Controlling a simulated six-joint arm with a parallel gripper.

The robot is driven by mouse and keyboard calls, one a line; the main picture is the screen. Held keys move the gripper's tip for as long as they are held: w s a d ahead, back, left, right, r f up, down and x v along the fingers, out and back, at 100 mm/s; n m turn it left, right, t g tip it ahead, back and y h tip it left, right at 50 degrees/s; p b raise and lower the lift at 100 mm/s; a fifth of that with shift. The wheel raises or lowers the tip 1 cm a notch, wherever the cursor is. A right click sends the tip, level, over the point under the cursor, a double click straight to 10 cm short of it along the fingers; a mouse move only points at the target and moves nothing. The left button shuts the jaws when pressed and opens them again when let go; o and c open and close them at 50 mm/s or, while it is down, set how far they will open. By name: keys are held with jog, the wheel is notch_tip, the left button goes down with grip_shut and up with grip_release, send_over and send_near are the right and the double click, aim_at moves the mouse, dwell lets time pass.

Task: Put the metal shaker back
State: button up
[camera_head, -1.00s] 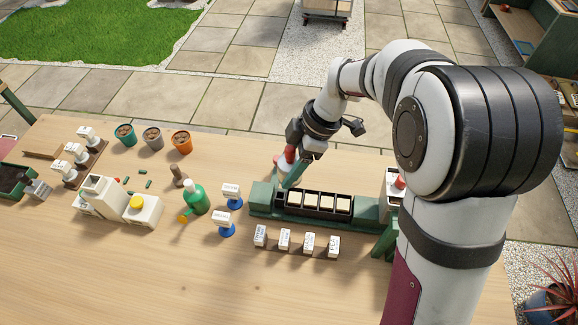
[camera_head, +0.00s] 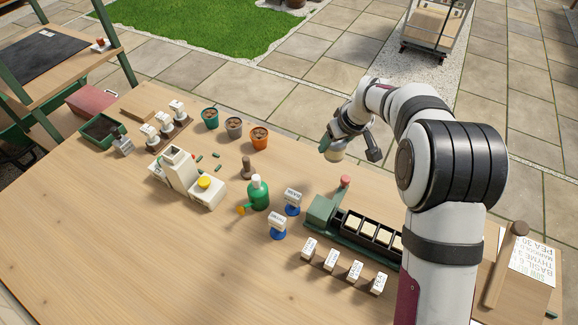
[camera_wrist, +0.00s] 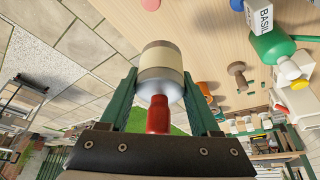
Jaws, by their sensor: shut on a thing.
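The metal shaker (camera_wrist: 162,60) is a short cylinder with a cream band and a shiny metal end; a red part points back toward my palm. My gripper (camera_wrist: 160,80) is shut on it, one green finger on each side. In the head view my gripper (camera_head: 331,146) holds the shaker (camera_head: 337,154) in the air, near the far edge of the wooden table (camera_head: 190,265). It is behind the green planter stand and to the right of the orange pot.
The green stand (camera_head: 320,210) with dark cells and a pink-red knob (camera_head: 345,181) is in front. Labelled blocks (camera_head: 331,259) line its near side. The green watering can (camera_head: 258,192), blue-based signs (camera_head: 278,232) and orange pot (camera_head: 259,138) stand left. The front left table is bare.

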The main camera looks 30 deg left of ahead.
jog(key=shift+w+a+f+m, duration=0.2)
jog(key=shift+a+m, duration=0.05)
jog(key=shift+a, duration=0.3)
jog(key=shift+w+a+f+m, duration=0.15)
jog(key=shift+w+a+m, duration=0.1)
jog(key=shift+a, duration=0.25)
jog(key=a+f, duration=0.2)
jog(key=a, duration=0.1)
jog(key=s+a+f, duration=0.1)
jog(key=a+f, duration=0.1)
jog(key=a, duration=0.2)
jog(key=a+f, duration=0.2)
jog(key=a, duration=0.1)
jog(key=shift+s+a+f, duration=0.15)
jog(key=shift+s, duration=0.2)
jog(key=shift+a+f, duration=0.25)
jog(key=shift+f, duration=1.85)
jog(key=shift+f, duration=0.1)
jog(key=o, duration=1.1)
